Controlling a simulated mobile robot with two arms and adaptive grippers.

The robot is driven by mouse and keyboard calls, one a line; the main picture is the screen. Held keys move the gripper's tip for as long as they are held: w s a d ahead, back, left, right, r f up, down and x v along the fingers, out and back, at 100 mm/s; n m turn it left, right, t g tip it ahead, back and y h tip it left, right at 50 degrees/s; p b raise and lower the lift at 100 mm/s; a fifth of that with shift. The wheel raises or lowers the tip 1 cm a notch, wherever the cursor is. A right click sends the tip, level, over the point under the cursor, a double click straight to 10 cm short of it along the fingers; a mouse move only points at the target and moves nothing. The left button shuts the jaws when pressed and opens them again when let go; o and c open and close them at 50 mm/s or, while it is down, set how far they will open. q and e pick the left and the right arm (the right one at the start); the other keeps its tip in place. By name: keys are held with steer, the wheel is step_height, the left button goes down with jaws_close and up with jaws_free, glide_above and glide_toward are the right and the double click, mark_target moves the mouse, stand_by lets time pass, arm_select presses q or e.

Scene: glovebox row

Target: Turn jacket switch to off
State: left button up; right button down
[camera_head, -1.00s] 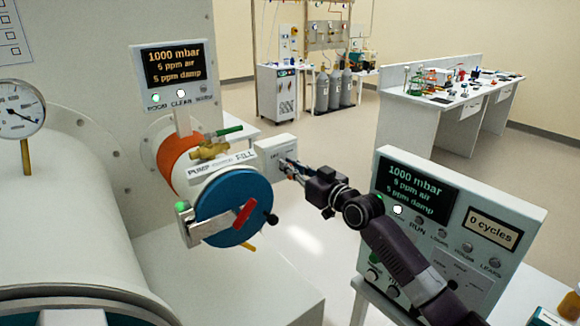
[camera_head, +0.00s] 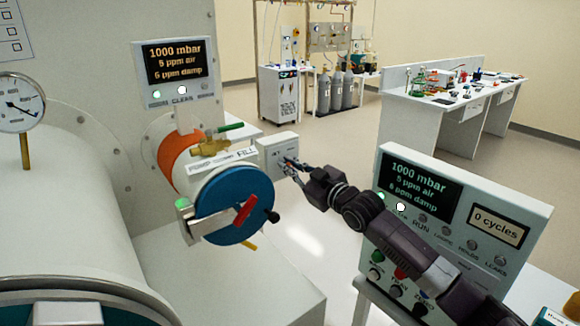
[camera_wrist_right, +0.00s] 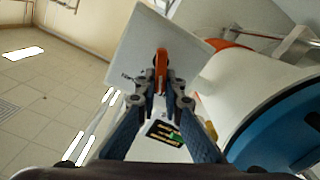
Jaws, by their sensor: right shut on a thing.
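The switch is an orange lever (camera_wrist_right: 161,62) on the front of a small white box (camera_wrist_right: 140,42). The box (camera_head: 268,152) also shows in the head view, to the right of the blue round door. My right gripper (camera_head: 289,163) is at the front of this box. In the right wrist view its fingertips (camera_wrist_right: 162,88) are shut on the orange lever, which stands roughly upright in that picture. The box's lettering is too small and partly covered to read. My left gripper is in neither current view.
The blue door (camera_head: 232,205) with its red handle (camera_head: 246,212) is just left of my right gripper. A control panel (camera_head: 480,185) stands behind and beside my right arm. A white bench (camera_head: 425,125) is further back, with open floor between.

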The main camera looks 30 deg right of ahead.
steer(key=shift+a+n, duration=0.1)
steer(key=shift+n, duration=0.4)
steer(key=c, duration=2)
jaws_free()
steer(key=shift+c, duration=0.2)
steer(key=s, duration=1.2)
steer(key=shift+d, duration=0.45)
